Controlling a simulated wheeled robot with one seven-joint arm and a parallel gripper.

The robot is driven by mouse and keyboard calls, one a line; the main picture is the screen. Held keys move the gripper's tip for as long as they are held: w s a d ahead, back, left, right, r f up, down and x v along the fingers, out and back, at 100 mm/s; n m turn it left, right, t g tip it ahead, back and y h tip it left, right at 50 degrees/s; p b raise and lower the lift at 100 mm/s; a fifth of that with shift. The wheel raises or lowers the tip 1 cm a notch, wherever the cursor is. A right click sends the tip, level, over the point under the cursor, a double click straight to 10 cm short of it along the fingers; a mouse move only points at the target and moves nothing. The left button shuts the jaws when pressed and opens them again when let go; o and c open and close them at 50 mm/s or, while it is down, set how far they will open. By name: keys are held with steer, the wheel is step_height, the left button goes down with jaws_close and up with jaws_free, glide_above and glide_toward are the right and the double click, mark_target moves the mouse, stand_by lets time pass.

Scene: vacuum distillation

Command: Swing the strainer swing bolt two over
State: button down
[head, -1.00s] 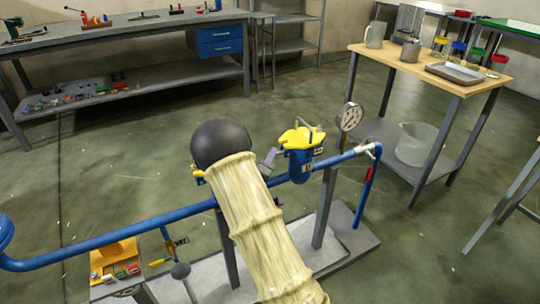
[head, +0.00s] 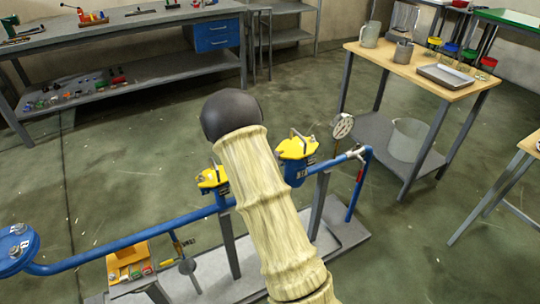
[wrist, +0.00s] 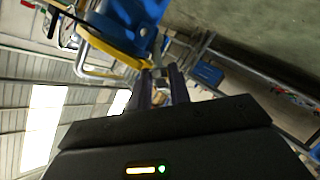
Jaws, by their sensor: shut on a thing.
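The strainer (head: 296,170) has a blue body on the blue pipe and a yellow lid (head: 296,148) with a metal handle on top. In the wrist view the strainer's blue body (wrist: 120,18) and the yellow lid rim (wrist: 115,48) are close ahead, at upper left. My gripper (wrist: 160,78) is at the lid's edge, its two dark fingers shut on a small grey metal part, which looks like a swing bolt (wrist: 158,62). Its exact tilt and which bolt it is cannot be told. In the head view my arm hides the gripper and the bolt.
A second yellow-topped fitting (head: 212,178) sits on the pipe left of my arm. A round gauge (head: 343,126) stands right of the strainer. A wooden-topped table (head: 405,62) with vessels and a tray (head: 446,76) is at the right. A grey workbench (head: 120,38) is behind.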

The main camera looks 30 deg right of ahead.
stand_by(0.4)
steer(key=c, duration=1.5)
jaws_free()
steer(key=shift+c, duration=0.2)
steer(key=shift+r, duration=0.1)
steer(key=p+v, duration=0.2)
steer(key=v, duration=1.5)
steer(key=shift+r, duration=0.2)
steer(key=shift+s, duration=0.15)
